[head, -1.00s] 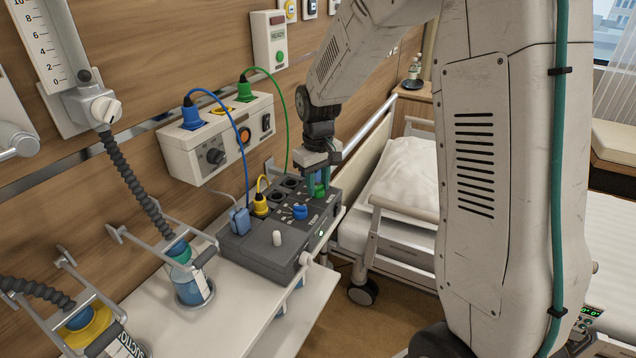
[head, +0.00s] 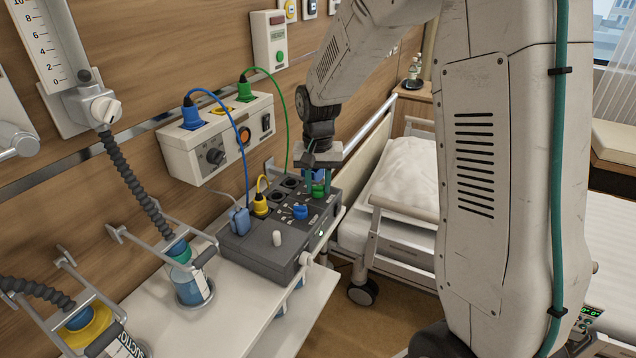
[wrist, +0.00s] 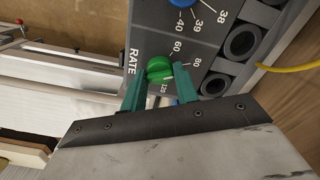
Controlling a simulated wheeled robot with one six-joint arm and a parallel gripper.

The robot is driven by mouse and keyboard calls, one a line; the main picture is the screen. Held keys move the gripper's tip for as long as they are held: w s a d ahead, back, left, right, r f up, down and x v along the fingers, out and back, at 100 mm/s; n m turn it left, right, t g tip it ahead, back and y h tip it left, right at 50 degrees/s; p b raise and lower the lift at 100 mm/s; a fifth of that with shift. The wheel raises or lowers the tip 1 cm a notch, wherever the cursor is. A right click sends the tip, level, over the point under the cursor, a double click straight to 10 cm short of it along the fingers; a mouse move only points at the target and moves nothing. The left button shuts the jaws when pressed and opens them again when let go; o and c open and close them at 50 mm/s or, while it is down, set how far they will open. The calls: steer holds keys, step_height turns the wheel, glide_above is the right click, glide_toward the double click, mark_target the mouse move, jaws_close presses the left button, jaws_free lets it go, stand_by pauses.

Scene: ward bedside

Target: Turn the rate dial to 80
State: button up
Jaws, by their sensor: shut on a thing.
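The rate dial is a green knob (wrist: 160,69) on the dark console. My gripper (wrist: 160,86) is shut on the knob, one green finger on each side. In the head view the green dial (head: 318,192) is at the console's far right, below my gripper (head: 318,182), partly hidden by the fingers.
A blue dial (head: 300,212) sits nearer on the same console (head: 262,250). Yellow (head: 260,205) and blue (head: 239,221) plugs with cables stand at its left. A wall box (head: 213,150) is behind. The bed rail (head: 372,130) is close on the right. A bottle (head: 188,285) stands front left.

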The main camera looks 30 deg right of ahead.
mark_target(318, 186)
steer(key=shift+m, duration=0.4)
steer(key=o, duration=1)
steer(key=shift+r, duration=0.15)
step_height(318, 186, up, 8)
steer(key=shift+f, duration=0.2)
steer(key=s+a+r+n, duration=0.1)
steer(key=s+r+n, duration=0.1)
steer(key=s, duration=0.8)
steer(key=s+a+r+n, duration=0.1)
steer(key=s+r+n, duration=0.1)
steer(key=s, duration=0.8)
steer(key=s+a+r+n+t, duration=0.1)
steer(key=s+a+r+n, duration=0.1)
steer(key=s, duration=0.8)
steer(key=shift+s+r, duration=0.25)
steer(key=shift+r, duration=0.3)
